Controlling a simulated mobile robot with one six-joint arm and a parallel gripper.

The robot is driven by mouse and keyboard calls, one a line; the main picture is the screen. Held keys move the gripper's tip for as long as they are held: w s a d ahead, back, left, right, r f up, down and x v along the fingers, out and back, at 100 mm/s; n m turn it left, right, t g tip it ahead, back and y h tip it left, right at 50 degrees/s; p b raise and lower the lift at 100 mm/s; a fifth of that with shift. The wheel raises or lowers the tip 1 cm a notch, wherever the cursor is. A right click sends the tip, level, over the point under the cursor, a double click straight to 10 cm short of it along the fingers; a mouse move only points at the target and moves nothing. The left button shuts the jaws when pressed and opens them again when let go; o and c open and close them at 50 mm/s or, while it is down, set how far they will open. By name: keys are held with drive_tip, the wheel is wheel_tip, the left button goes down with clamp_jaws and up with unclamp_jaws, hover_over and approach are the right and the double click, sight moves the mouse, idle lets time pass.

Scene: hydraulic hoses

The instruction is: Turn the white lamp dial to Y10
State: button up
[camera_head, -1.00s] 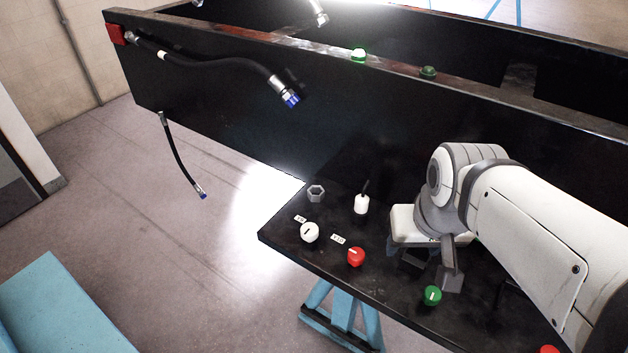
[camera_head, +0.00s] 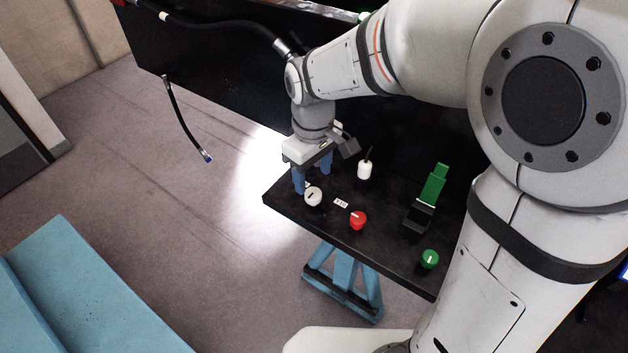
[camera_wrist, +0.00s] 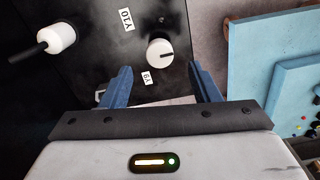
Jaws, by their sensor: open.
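The white dial (camera_head: 313,197) sits near the table's left edge, with a dark pointer line on its top. In the wrist view the dial (camera_wrist: 160,53) lies ahead of and between my open fingers, apart from them. The Y10 label (camera_wrist: 127,20) and the Y9 label (camera_wrist: 147,78) lie on either side of it; the Y10 label also shows in the head view (camera_head: 341,203). I cannot tell exactly which label the pointer faces. My gripper (camera_head: 312,181) is open and empty, its blue fingers pointing down beside the dial, on its far side.
A white cylinder with a black stem (camera_head: 364,170) stands behind the dial. A red dial (camera_head: 358,220), a green dial (camera_head: 430,259) and a green block in a black holder (camera_head: 433,186) are to the right. A blue bench (camera_head: 80,295) stands front left.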

sight(313, 193)
wheel_tip(313, 193, down, 5)
drive_tip(key=shift+f, duration=0.1)
idle(0.3)
drive_tip(key=c, duration=1)
